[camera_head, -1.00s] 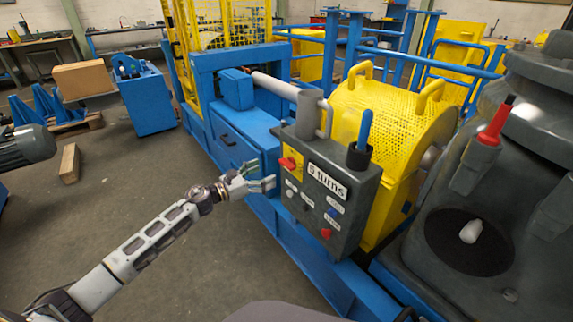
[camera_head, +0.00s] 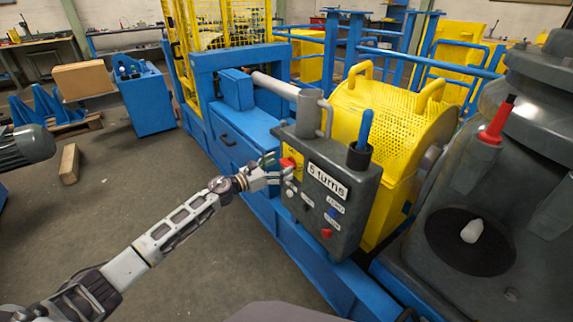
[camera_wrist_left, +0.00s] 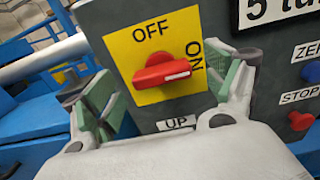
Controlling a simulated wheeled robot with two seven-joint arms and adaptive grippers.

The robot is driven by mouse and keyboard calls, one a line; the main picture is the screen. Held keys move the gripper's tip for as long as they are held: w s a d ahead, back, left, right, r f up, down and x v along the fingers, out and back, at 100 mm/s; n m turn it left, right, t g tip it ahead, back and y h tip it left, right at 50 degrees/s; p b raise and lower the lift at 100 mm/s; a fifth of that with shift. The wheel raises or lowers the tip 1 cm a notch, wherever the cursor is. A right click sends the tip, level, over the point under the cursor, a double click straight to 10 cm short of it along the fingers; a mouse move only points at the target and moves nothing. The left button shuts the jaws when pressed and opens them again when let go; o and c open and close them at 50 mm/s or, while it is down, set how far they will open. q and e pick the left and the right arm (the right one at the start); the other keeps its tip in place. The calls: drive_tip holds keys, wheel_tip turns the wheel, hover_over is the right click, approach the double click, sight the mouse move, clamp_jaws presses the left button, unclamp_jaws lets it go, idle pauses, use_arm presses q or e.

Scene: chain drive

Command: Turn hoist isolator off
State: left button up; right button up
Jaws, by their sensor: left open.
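The isolator is a red rotary knob (camera_wrist_left: 163,71) on a yellow plate (camera_wrist_left: 128,50) in the left wrist view. OFF is printed above it and ON at its right. The knob's handle lies roughly level, its white mark on the right towards ON. In the head view the knob (camera_head: 288,163) is on the upper left of the grey control box (camera_head: 352,222). My left gripper (camera_wrist_left: 168,92) is open, its green-padded fingers spread left and right of the knob. It looks close to the panel; I cannot tell whether it touches. My right gripper is not in view.
Below the knob is an UP label (camera_wrist_left: 177,124). A blue button (camera_head: 332,213) and a red stop button (camera_head: 327,233) are lower right on the box. A blue-handled lever (camera_head: 365,128) stands at its top. Open floor lies left of the blue machine frame (camera_head: 235,145).

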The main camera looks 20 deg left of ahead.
sight(284, 164)
use_arm(q)
drive_tip(key=shift+x, duration=1.4)
drive_tip(key=shift+w+d, duration=0.1)
drive_tip(key=shift+w, duration=0.05)
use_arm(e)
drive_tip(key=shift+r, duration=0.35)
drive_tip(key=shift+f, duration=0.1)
use_arm(q)
drive_tip(key=c, duration=1)
